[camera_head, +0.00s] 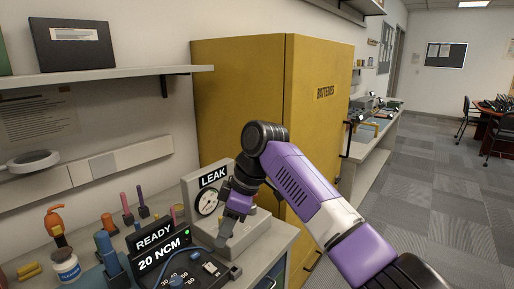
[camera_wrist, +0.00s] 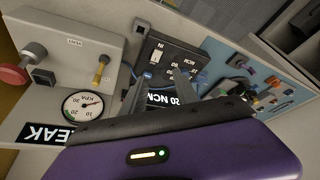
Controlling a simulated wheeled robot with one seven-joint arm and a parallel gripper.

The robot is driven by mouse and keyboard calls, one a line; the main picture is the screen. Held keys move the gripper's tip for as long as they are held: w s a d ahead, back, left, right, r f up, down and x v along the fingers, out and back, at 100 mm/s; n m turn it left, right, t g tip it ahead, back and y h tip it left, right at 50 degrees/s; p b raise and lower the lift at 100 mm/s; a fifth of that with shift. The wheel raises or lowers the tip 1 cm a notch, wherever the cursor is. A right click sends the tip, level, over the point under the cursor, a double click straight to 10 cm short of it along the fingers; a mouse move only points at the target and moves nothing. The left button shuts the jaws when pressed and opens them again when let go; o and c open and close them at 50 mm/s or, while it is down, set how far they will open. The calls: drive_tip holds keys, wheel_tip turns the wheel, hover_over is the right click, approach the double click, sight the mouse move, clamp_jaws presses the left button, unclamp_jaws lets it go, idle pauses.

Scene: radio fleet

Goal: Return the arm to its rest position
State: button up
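My purple arm (camera_head: 285,178) reaches in from the lower right of the head view and bends down over the workbench. My gripper (camera_head: 228,228) points down in front of the leak tester (camera_head: 192,192), covering part of it. In the wrist view, the two grey fingers of my gripper (camera_wrist: 160,90) stand apart, with nothing seen held between them. Beyond them is the dark "20 NCM" unit (camera_wrist: 185,58) with a blue cable. The leak tester also shows at the left of the wrist view (camera_wrist: 85,45), with its dial and a red knob.
A yellow batteries cabinet (camera_head: 240,100) stands behind my arm. A shelf (camera_head: 100,78) juts out at upper left. The bench holds a "READY" display (camera_head: 155,238), a white jar (camera_head: 66,266) and several upright tools. The carpeted floor (camera_head: 440,180) at right is open.

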drive_tip(key=w+a+r+m+t+y, duration=0.4)
drive_tip(key=w+a+t, duration=0.3)
drive_tip(key=s+d+f+m+t+h, duration=0.1)
drive_tip(key=s+d+f+m+t, duration=0.3)
drive_tip(key=s+d, duration=0.25)
drive_tip(key=s+d+f+m+t+h+p, duration=0.1)
drive_tip(key=s+d+f+m+t, duration=0.3)
drive_tip(key=s, duration=0.3)
drive_tip(key=s+d+f+m+t+h, duration=0.1)
drive_tip(key=s+d+f+m+t, duration=0.25)
drive_tip(key=s+d, duration=0.3)
drive_tip(key=s+d+f+g+h, duration=0.1)
drive_tip(key=s+d, duration=0.5)
drive_tip(key=s, duration=0.6)
drive_tip(key=s+d+m+g+h+p, duration=0.1)
drive_tip(key=s+d, duration=0.4)
drive_tip(key=s, duration=0.7)
drive_tip(key=s+d+f+m+g+h, duration=0.1)
drive_tip(key=s+d, duration=0.5)
drive_tip(key=s, duration=0.7)
drive_tip(key=shift+d+f+g+h, duration=0.35)
drive_tip(key=shift+g+h, duration=0.1)
drive_tip(key=shift+h, duration=0.75)
